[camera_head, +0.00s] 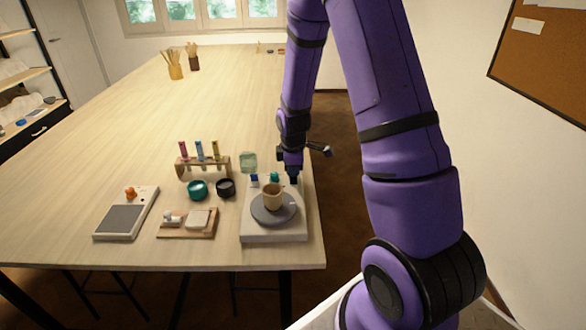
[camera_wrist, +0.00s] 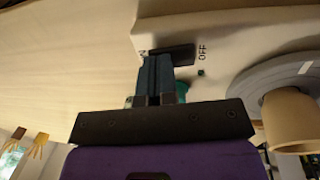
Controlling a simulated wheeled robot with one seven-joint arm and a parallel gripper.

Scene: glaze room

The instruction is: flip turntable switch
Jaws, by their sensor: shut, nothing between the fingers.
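The turntable is a pale base (camera_head: 262,236) with a grey disc (camera_head: 265,216) at the table's front right; a tan cup (camera_head: 272,198) stands on the disc. The disc (camera_wrist: 250,83) and the cup (camera_wrist: 292,125) show at the right of the wrist view. There the black rocker switch (camera_wrist: 182,54) lies between a partly hidden ON label and an OFF label. My gripper (camera_wrist: 155,62) is shut and empty, its tips at the ON end of the switch; whether they touch cannot be told. In the head view my gripper (camera_head: 293,178) is over the base's back right corner, hiding the switch.
A teal knob (camera_head: 274,177) and a blue piece (camera_head: 255,181) are beside my gripper. A glass jar (camera_head: 248,161), a test-tube rack (camera_head: 203,166), two small pots, a wooden tray (camera_head: 178,233) and a scale (camera_head: 122,218) stand to the left. The table's far half is mostly clear.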

